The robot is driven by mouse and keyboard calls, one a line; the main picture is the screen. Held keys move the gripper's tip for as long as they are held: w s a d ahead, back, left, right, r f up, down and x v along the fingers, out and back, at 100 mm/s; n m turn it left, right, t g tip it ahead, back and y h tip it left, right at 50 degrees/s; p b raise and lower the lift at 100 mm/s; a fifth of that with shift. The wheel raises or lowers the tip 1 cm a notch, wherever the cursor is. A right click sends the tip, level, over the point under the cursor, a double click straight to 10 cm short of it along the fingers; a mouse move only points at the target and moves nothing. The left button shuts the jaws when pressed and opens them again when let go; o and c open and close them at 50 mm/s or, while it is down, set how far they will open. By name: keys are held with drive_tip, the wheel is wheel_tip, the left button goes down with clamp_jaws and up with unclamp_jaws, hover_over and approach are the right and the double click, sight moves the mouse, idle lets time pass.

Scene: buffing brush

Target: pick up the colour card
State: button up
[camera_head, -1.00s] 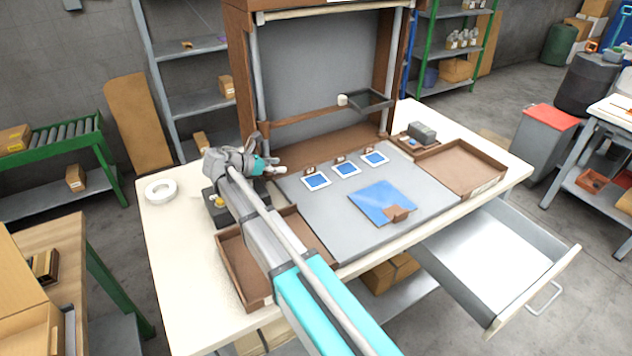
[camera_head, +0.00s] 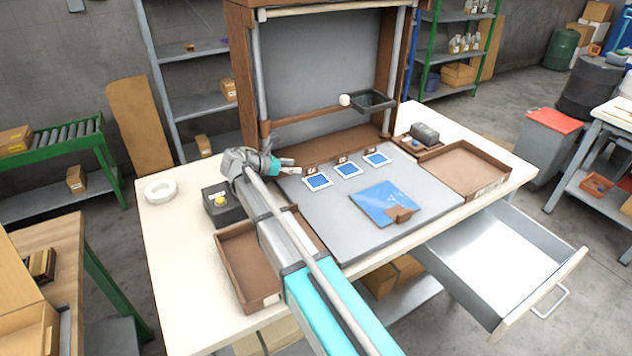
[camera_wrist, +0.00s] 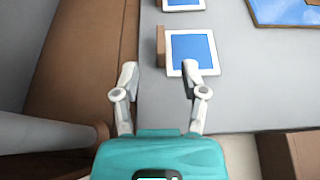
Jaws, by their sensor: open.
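Three small white-edged blue cards lie in a row on the grey mat: left (camera_head: 317,181), middle (camera_head: 348,170) and right (camera_head: 377,159). Each has a small brown block behind it. I cannot tell which one is the colour card. My gripper (camera_head: 290,166) is open and empty, just left of the left card. In the wrist view, a card (camera_wrist: 192,47) and its brown block (camera_wrist: 160,46) are just ahead of my open fingers (camera_wrist: 160,70). Part of another card (camera_wrist: 183,3) shows at the top edge. My arm hides no card in the head view.
A larger blue sheet (camera_head: 380,202) with a brown piece (camera_head: 398,214) lies on the mat (camera_head: 330,230). Brown trays stand left (camera_head: 238,262) and right (camera_head: 458,168). A box with a yellow button (camera_head: 220,202) stands at the left. An open drawer (camera_head: 510,262) juts out front right.

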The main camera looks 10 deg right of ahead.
sight(310, 167)
drive_tip(key=shift+b+x, duration=0.5)
drive_tip(key=shift+x, duration=1.45)
drive_tip(key=shift+b+x, duration=1.05)
drive_tip(key=shift+x, duration=1.55)
clamp_jaws()
